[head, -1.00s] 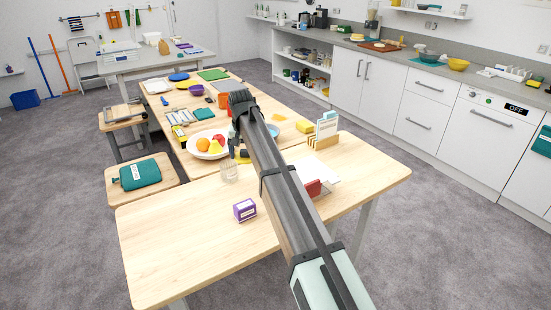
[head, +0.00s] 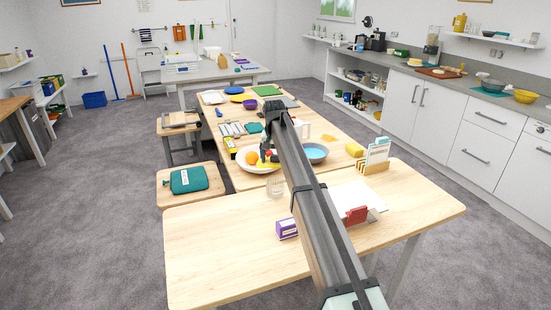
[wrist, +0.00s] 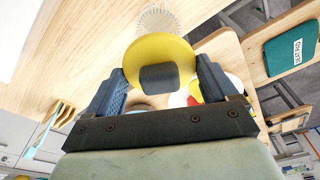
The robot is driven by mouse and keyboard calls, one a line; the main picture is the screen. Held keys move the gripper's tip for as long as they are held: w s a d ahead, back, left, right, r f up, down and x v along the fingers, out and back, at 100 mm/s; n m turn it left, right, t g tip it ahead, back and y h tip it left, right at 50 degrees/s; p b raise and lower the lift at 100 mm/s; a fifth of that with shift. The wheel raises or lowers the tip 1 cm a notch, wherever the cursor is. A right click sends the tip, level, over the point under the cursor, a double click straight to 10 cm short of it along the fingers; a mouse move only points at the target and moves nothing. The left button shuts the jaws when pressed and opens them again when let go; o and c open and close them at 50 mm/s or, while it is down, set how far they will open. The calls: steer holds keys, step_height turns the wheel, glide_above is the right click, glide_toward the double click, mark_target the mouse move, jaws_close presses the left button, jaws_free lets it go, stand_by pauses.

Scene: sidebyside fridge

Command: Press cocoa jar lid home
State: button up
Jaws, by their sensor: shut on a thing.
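A yellow round lid (wrist: 150,45) with a dark grey block on its face is held between the two fingers of my gripper (wrist: 160,74) in the wrist view. The fingers are at opposite sides of the lid. A clear ribbed glass jar (head: 275,186) stands open on the near table in the head view. It also shows in the wrist view (wrist: 157,17), partly hidden behind the lid. My gripper (head: 267,156) is above and beyond the jar in the head view, apart from it. The lid is hard to make out in the head view.
A white plate with fruit (head: 243,167) and a blue-grey bowl (head: 315,153) stand beyond the jar.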

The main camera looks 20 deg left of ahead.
steer(key=shift+f, duration=0.1)
steer(key=shift+f, duration=2.8)
steer(key=shift+f, duration=1.15)
steer(key=o, duration=0.7)
steer(key=r, duration=0.4)
steer(key=s+r, duration=0.1)
steer(key=r, duration=0.4)
steer(key=s+r, duration=0.1)
steer(key=r, duration=0.3)
steer(key=shift+d+r, duration=0.3)
